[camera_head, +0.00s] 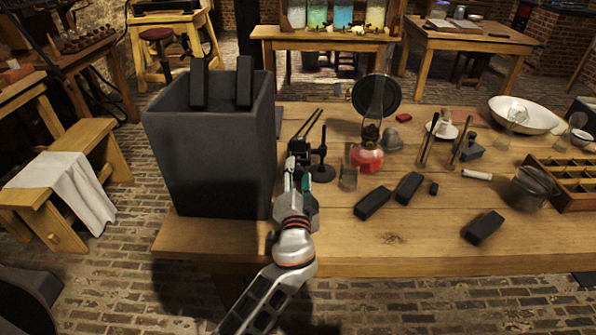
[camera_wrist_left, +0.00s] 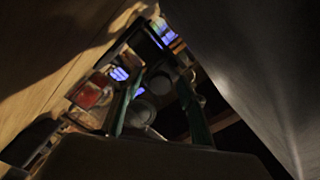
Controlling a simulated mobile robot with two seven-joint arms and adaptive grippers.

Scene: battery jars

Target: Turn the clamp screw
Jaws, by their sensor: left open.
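A thin black stand (camera_head: 323,163) with a round base and a small side arm stands on the table right of the big dark jar. I cannot make out a clamp screw for certain. My left gripper (camera_head: 300,150) is between the jar and the stand, close beside the stand. Two thin dark rods (camera_head: 311,124) show just beyond it, and I cannot tell what they belong to. In the left wrist view the open fingers (camera_wrist_left: 157,80) show as two greenish bars, with dark rounded shapes between and beyond them. Whether the gripper touches the stand is unclear. My right gripper is out of view.
The tall grey jar (camera_head: 205,165) with two black plates (camera_head: 244,82) stands close on the left. Right of the gripper are a glass (camera_head: 349,170), a red oil lamp (camera_head: 367,158) and black blocks (camera_head: 373,203). The front right tabletop (camera_head: 400,240) is mostly clear.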

